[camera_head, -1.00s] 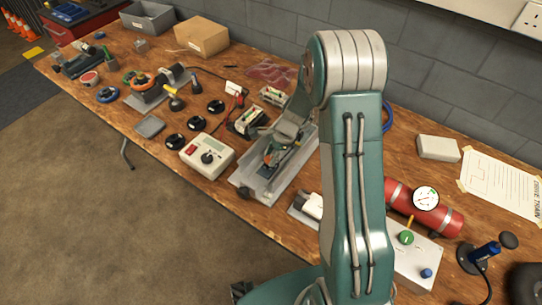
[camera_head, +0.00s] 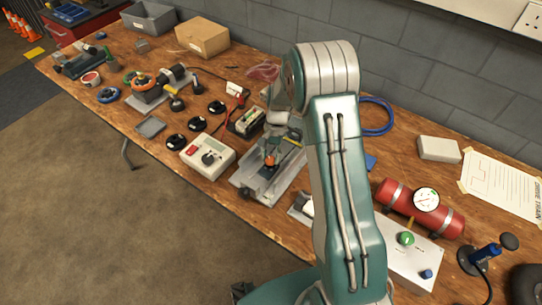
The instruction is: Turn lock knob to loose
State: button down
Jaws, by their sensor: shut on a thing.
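A grey metal tray fixture (camera_head: 283,189) lies on the bench in the middle of the head view. My gripper (camera_head: 269,158) reaches down over it, below my wrist. It is shut on a small orange-topped part, apparently the lock knob (camera_head: 270,161), which stands on the fixture. The fingers are small and dark here, so the exact contact and the knob's turn angle cannot be read. A dark round piece (camera_head: 247,193) sits at the tray's near left end. My arm hides the area to the right of the fixture.
A white meter box (camera_head: 208,156) stands close left of the tray. A battery-like block (camera_head: 246,122) lies behind it. Black discs (camera_head: 196,124) lie further left. A red cylinder with a gauge (camera_head: 400,200) and a white control box (camera_head: 412,256) stand right of my arm.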

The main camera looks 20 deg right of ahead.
jog(key=n+h, duration=0.1)
jog(key=n, duration=0.2)
jog(key=n+h, duration=0.1)
jog(key=n, duration=0.1)
jog(key=shift+w+a+n+g, duration=0.1)
jog(key=shift+a+n+g, duration=0.1)
jog(key=shift+n+g, duration=0.2)
dwell(0.4)
jog(key=shift+c, duration=1.3)
grip_release()
jog(key=shift+f, duration=0.1)
jog(key=v, duration=1.2)
jog(key=shift+w+a, duration=0.15)
jog(key=shift+a, duration=0.05)
